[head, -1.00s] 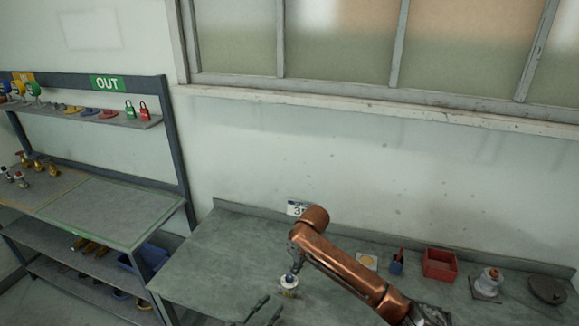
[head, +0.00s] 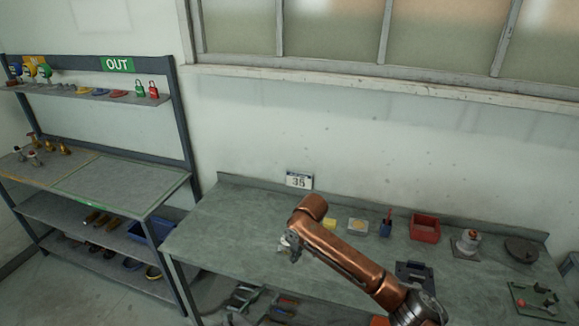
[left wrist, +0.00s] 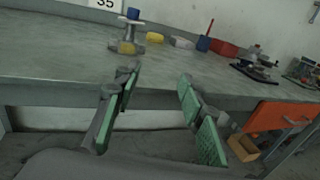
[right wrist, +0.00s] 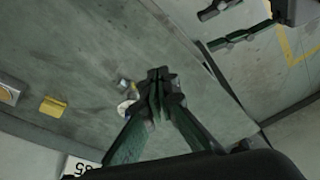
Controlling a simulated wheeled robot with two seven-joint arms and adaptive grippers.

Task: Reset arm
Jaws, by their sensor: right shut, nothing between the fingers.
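My right gripper (right wrist: 158,82) is shut and empty, pointing down over the workbench (head: 225,230). A small valve with a blue top (left wrist: 132,14) and a yellow part near its base stands on the bench in the left wrist view. In the right wrist view the valve (right wrist: 125,107) shows just beside my closed fingertips; I cannot tell whether they touch. In the head view my copper right arm mostly hides it. My left gripper (left wrist: 160,105) is open and empty, in front of the bench's front edge; it also shows low in the head view (head: 262,302).
On the bench stand a yellow block (head: 328,223), a blue holder (head: 385,229), a red bin (head: 425,229) and a grey-based fitting (head: 467,243). A shelf rack (head: 120,197) with locks and valves stands left. Bare bench lies left of my right arm.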

